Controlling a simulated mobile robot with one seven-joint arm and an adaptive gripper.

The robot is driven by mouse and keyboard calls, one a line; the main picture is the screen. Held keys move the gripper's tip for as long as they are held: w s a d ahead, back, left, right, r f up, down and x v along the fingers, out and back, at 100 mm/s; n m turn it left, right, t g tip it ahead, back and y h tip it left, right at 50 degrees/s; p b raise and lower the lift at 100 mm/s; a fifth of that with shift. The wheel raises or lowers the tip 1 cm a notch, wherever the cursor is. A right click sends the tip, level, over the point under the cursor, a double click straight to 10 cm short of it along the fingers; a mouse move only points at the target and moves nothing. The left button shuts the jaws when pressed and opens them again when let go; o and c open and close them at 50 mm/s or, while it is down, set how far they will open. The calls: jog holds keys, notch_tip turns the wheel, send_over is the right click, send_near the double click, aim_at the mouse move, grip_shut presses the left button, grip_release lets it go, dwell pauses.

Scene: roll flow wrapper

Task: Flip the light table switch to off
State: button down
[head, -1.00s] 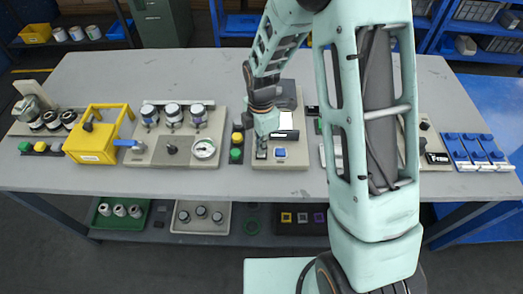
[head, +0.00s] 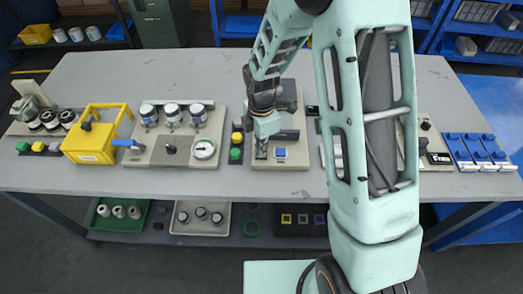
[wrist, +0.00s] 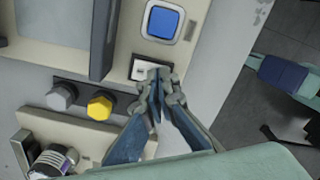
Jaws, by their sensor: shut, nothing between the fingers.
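The light table switch (wrist: 143,70) is a small rocker in a white plate on the beige panel, partly hidden by my fingertips in the wrist view. My gripper (wrist: 160,76) is shut and empty, its tips at the switch's edge; I cannot tell whether they touch it. In the head view my gripper (head: 262,151) points down over the front left of the panel (head: 295,164) and hides the switch. The light table's screen (head: 289,135) looks dark.
A blue square button (head: 280,152) sits right of the switch. Yellow and green buttons (head: 237,146) stand close on the left. The table's front strip is clear.

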jog(key=shift+r+p, duration=2.5)
jog(key=shift+r, duration=0.95)
